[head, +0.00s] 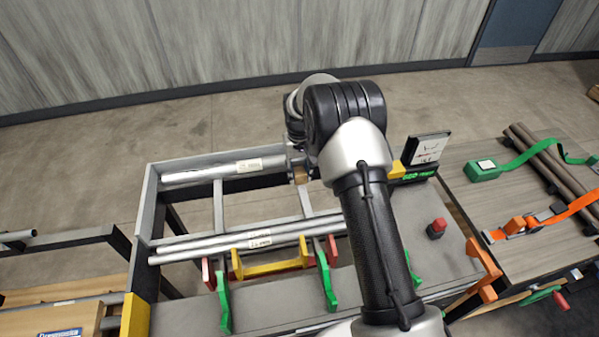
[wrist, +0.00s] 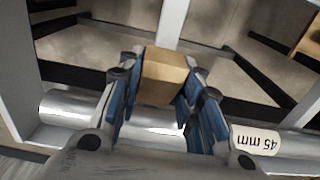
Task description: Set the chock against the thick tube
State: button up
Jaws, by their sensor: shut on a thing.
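The chock is a small tan wooden block (wrist: 165,77), held between the blue-padded fingers of my gripper (wrist: 160,98) in the wrist view. In the head view the chock (head: 300,175) shows small below my wrist, next to the right part of the thick tube. The thick tube (head: 200,174) is silvery and lies across the back of the rack. In the wrist view the tube (wrist: 70,107) passes below my fingers, and its label reads 45 mm. The chock appears at the tube's edge; whether they touch I cannot tell. My arm hides the tube's right end.
Thinner tubes (head: 215,246) lie in front on the rack, by a yellow bracket (head: 268,268) and green brackets (head: 224,303). A red button (head: 437,228) stands on the right surface. A side table (head: 490,190) holds brown bars (head: 560,165) and orange and green straps.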

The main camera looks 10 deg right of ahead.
aim_at(299, 171)
jog(key=o, duration=1.1)
jog(key=shift+r, duration=6.05)
